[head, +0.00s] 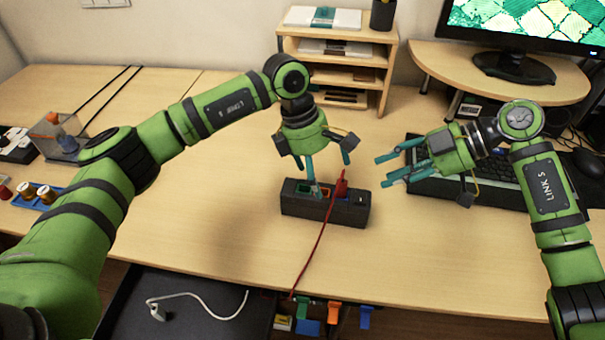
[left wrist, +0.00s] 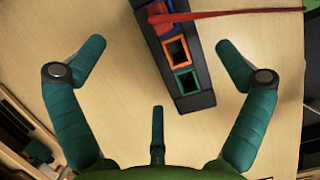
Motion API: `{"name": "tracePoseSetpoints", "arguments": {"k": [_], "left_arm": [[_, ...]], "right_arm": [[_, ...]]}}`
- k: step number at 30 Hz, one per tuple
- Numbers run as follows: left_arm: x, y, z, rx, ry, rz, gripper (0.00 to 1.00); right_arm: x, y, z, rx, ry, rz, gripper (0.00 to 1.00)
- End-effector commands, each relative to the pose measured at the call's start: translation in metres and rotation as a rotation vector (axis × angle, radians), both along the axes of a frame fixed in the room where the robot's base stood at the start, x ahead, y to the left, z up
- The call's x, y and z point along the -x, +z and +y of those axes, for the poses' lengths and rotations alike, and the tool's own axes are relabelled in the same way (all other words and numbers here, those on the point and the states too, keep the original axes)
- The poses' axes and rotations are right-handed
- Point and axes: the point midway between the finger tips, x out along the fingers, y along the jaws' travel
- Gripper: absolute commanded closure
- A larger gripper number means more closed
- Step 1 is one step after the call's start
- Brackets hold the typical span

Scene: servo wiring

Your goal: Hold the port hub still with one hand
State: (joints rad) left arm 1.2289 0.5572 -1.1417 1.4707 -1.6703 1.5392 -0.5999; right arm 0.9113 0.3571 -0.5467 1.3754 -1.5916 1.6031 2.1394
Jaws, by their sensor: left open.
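The port hub (head: 318,211) is a long black block lying on the table. Green and orange-rimmed ports show on its top in the left wrist view (left wrist: 199,101). A red plug (head: 341,186) with a red cable sits at its blue-rimmed port. My left gripper (head: 318,168) is open just above the hub, fingers pointing down. In the left wrist view its fingers (left wrist: 160,62) are spread wide, with the hub between them and no clear contact. My right gripper (head: 390,170) is open and empty to the right of the hub, fingers pointing left.
A black keyboard (head: 485,178) lies behind my right gripper. A wooden shelf (head: 337,49) stands at the back. Below the front edge are an open dark drawer (head: 175,303) with a white cable and several hanging coloured connectors (head: 333,312).

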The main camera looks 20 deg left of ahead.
Motion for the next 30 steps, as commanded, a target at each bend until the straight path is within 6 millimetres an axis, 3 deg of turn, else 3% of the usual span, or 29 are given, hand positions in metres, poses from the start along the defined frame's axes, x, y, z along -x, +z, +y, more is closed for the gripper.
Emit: {"name": "tracePoseSetpoints", "arguments": {"k": [3, 7, 21, 30], "left_arm": [[0.006, -0.01, 0.022, -0.205, -0.045, -0.012, 0.0], [0.009, -0.016, 0.034, -0.307, -0.064, -0.015, 0.0], [0.01, -0.076, 0.037, -0.321, -0.065, -0.011, 0.0], [0.01, -0.086, 0.037, -0.32, -0.065, -0.013, 0.0]], "right_arm": [[0.0, 0.0, 0.0, 0.0, 0.0, 0.0, 0.61], [0.0, 0.0, 0.0, 0.0, 0.0, 0.0, 0.61], [0.0, 0.0, 0.0, 0.0, 0.0, 0.0, 0.61], [0.0, 0.0, 0.0, 0.0, 0.0, 0.0, 0.61]]}}
